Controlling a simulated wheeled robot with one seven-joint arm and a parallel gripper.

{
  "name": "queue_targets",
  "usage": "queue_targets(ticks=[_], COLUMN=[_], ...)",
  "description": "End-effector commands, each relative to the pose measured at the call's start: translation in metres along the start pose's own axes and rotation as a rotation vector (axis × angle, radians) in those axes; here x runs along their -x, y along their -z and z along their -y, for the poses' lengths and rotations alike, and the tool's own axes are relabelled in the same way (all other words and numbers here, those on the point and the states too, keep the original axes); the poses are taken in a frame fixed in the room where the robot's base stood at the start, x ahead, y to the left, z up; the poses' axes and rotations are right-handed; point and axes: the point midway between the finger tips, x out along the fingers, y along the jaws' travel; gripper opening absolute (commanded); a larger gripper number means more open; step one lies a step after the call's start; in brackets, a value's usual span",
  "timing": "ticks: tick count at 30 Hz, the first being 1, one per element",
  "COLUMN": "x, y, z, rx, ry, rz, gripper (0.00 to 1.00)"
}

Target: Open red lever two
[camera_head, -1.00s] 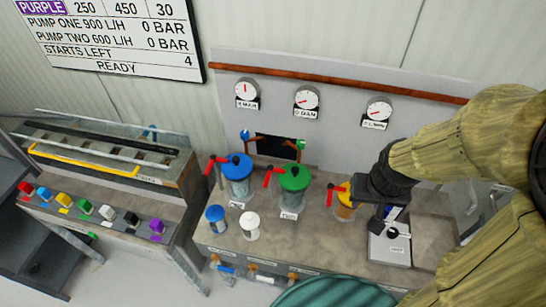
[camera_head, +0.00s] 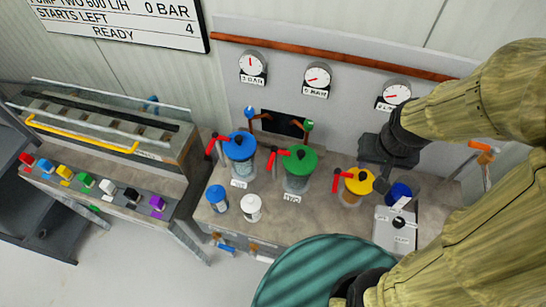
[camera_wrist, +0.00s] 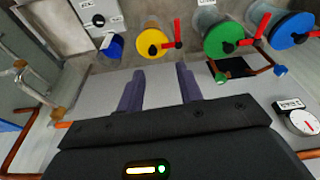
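Three lidded canisters with red levers stand on the bench. The blue-lidded one (camera_head: 241,146) has a red lever (camera_head: 214,142) at its left. The green-lidded one (camera_head: 297,160) has a red lever (camera_head: 273,160) at its left and a label in front, too small to read surely. The yellow-lidded one (camera_head: 358,182) has a red lever (camera_head: 337,180). In the wrist view the green lid (camera_wrist: 225,35) and its lever (camera_wrist: 262,26) are at upper right. My gripper (camera_wrist: 160,70) is open and empty, its fingers pointing toward the yellow lid (camera_wrist: 152,42), apart from it.
A grey switch box (camera_head: 394,230) and a blue cup-like item (camera_head: 399,193) are right of the yellow canister. Small blue (camera_head: 217,198) and white (camera_head: 251,206) containers stand in front. Gauges (camera_head: 317,77) line the back panel. A rack with coloured blocks (camera_head: 84,180) is at left.

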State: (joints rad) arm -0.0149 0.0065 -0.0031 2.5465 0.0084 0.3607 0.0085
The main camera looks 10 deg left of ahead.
Motion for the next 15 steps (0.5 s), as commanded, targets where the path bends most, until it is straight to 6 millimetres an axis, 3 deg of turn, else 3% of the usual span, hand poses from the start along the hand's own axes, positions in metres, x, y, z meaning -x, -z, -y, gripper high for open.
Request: queue_targets(ticks=[5, 10, 15], x=[-0.007, -0.014, -0.015], y=[0.024, 0.052, 0.064], z=[0.036, 0.105, 0.178], rx=[-0.018, -0.053, -0.080], ry=[0.040, 0.104, 0.157], rz=[0.032, 0.100, 0.177], gripper=[0.36, 0.36, 0.36])
